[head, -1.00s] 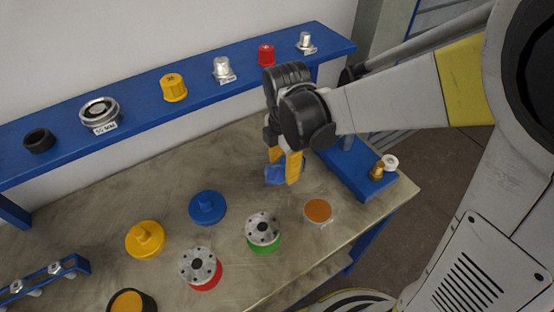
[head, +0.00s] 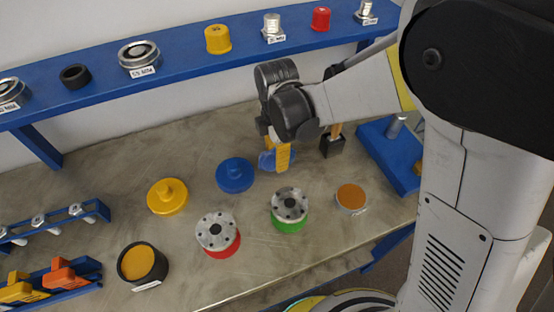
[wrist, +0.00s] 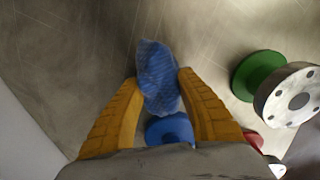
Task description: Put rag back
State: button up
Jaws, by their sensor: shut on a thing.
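A crumpled blue rag (head: 266,161) is held in my gripper (head: 279,157), whose yellow fingers are shut on it. In the wrist view the rag (wrist: 158,72) sits between the two fingertips and sticks out past them. In the head view the rag is over the back part of the table, just right of the blue flange lid (head: 235,174). I cannot tell whether it touches the table top.
A yellow lid (head: 167,196), a red-based vessel (head: 218,234), a green-based vessel (head: 289,209) and an orange-filled dish (head: 351,198) stand nearby. A black-ended brush (head: 332,146) is right of my gripper. A black cup (head: 142,263) stands front left. A blue shelf (head: 190,68) runs behind.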

jog(key=shift+f, duration=0.45)
jog(key=shift+f, duration=0.25)
jog(key=o, duration=1.2)
jog(key=shift+r, duration=0.1)
jog(key=shift+o, duration=0.2)
